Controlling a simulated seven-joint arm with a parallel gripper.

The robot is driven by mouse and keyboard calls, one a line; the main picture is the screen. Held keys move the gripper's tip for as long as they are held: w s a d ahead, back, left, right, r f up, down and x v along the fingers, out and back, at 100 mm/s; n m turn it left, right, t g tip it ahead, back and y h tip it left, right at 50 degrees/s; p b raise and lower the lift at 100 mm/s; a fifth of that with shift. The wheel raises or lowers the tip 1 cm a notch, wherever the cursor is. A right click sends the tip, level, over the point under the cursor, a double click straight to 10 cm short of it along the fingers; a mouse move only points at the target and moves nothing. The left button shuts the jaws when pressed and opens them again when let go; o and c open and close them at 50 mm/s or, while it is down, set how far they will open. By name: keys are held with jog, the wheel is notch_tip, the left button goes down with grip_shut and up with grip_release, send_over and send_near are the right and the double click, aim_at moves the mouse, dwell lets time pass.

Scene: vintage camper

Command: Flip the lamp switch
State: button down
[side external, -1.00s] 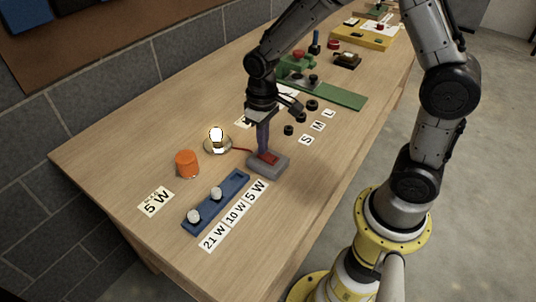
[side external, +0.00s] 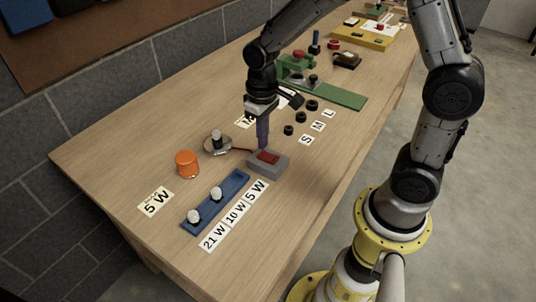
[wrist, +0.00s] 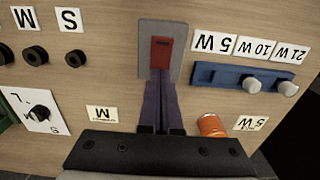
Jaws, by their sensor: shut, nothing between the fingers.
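The lamp switch is a grey box with a red rocker (side external: 268,157) on the wooden table; it also shows in the wrist view (wrist: 161,52). The lamp (side external: 216,141) is a bulb on a round base behind and left of the switch, joined to it by a red cable. The bulb is unlit. My gripper (side external: 263,146) is shut and empty, pointing down at the back edge of the switch box. In the wrist view, its purple fingers (wrist: 161,72) end at the rocker's lower edge. I cannot tell whether they touch it.
An orange cup-like cylinder (side external: 187,164) stands left of the lamp. A blue holder (side external: 229,189) with two bulbs lies in front, beside wattage labels (side external: 236,213). Several black knobs (side external: 300,116) and a green fixture (side external: 345,98) lie behind to the right.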

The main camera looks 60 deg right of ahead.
aim_at(263, 154)
jog(key=shift+r, duration=2.25)
jog(key=shift+r, duration=0.1)
